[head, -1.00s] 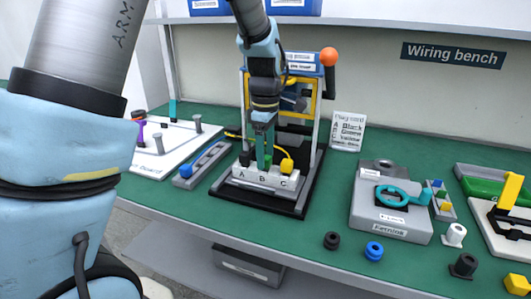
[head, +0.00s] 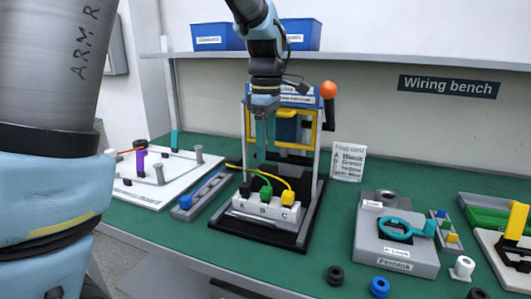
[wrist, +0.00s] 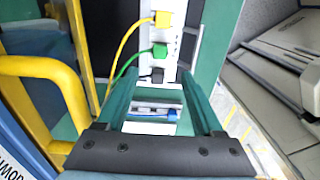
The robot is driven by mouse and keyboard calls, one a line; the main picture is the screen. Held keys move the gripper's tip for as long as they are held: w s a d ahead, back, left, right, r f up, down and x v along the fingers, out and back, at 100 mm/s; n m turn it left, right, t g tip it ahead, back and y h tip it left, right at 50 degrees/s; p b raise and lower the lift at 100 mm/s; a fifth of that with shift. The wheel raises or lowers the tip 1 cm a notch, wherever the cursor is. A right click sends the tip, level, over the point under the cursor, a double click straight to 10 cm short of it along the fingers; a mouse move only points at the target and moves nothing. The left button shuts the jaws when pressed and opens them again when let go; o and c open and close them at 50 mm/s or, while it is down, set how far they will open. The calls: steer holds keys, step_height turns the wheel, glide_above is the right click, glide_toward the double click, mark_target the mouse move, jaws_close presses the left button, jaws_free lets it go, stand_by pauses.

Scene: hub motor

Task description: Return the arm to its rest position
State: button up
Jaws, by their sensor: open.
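My gripper (head: 265,137) is open and empty in the head view. It hangs above and behind the white terminal block (head: 266,210), in front of the frame with the yellow bars. The block carries a black plug (head: 245,190) at A, a green plug (head: 266,193) at B and a yellow plug (head: 288,198) at C. The green and yellow plugs have wires running back. In the wrist view, my two teal fingers (wrist: 160,95) stand apart, with the green plug (wrist: 160,50) and the yellow plug (wrist: 163,18) beyond them.
The frame with yellow bars (head: 316,128) and an orange knob (head: 328,90) stands close to my gripper. A shelf with blue bins (head: 218,37) is above. A plug card (head: 348,160) stands to the right. A grey device (head: 398,243) with a teal ring sits at the right.

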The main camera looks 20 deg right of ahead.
steer(key=w+a+f+m+p, duration=0.1)
steer(key=a+f+m, duration=0.1)
steer(key=a, duration=0.5)
steer(key=w+a+f+m+p, duration=0.1)
steer(key=w+a+m, duration=0.1)
steer(key=a, duration=0.5)
steer(key=s+a+f+m, duration=0.2)
steer(key=s+a+m, duration=0.1)
steer(key=a, duration=0.5)
steer(key=s+a+f+m+t+p, duration=0.1)
steer(key=s+a+f+m, duration=0.2)
steer(key=a, duration=0.5)
steer(key=shift+s+m+t, duration=0.3)
steer(key=shift+s, duration=0.2)
steer(key=shift+a+f, duration=0.1)
